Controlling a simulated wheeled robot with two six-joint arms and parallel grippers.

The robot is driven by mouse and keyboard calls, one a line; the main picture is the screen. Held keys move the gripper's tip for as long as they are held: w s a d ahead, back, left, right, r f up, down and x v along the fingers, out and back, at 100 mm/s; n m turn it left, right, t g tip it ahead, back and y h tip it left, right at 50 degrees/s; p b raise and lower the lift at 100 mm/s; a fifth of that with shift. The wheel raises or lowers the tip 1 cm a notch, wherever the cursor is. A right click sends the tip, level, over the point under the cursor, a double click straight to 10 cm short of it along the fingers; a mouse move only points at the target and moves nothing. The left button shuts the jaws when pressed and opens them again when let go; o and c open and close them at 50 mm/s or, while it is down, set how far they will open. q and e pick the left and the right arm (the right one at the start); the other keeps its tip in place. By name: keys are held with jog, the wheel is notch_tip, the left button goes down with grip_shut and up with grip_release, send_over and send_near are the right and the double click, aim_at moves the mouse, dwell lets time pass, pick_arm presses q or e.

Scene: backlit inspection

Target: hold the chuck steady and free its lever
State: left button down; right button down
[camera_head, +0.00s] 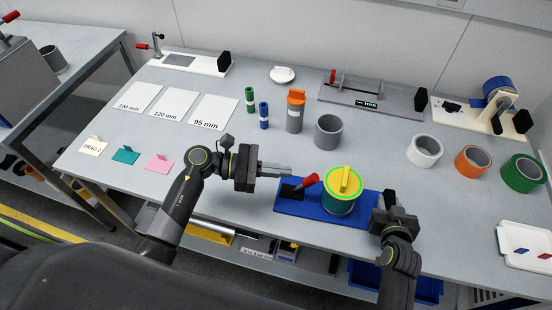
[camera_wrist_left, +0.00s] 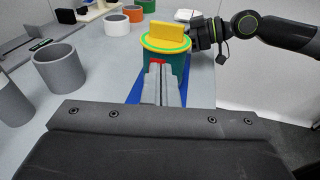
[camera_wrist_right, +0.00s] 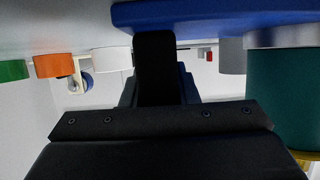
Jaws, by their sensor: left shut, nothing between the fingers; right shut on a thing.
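The chuck is a teal cylinder (camera_head: 337,206) with a yellow, green-ringed cap (camera_head: 344,183), upright on a blue base (camera_head: 290,209). Its red lever (camera_head: 308,180) slants up from a black block beside the cylinder's left side. My left gripper (camera_head: 289,170) is shut and empty, its tips just left of the lever; in the left wrist view the red (camera_wrist_left: 158,61) shows just beyond the fingers. My right gripper (camera_head: 381,204) is at the base's right end. The right wrist view shows it shut on a black grip (camera_wrist_right: 155,65) joined to the blue base (camera_wrist_right: 220,14).
A grey ring (camera_head: 328,132) and an orange-topped grey cylinder (camera_head: 295,112) stand behind the chuck. White, orange and green rings (camera_head: 522,173) stand to the right. A white tray (camera_head: 512,230) lies at the right front. The table's front edge is close before the base.

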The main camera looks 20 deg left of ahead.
pick_arm(q)
jog(key=s+a+r, duration=0.2)
jog(key=a+r, duration=0.2)
jog(key=a, duration=0.3)
jog(key=shift+a+r, duration=0.2)
jog(key=shift+a, duration=0.1)
pick_arm(e)
jog(key=shift+f, duration=0.2)
pick_arm(q)
jog(key=shift+s, duration=0.1)
pick_arm(e)
jog(key=c, duration=1)
grip_release()
jog(key=shift+c, duration=0.2)
jog(key=shift+r, duration=0.1)
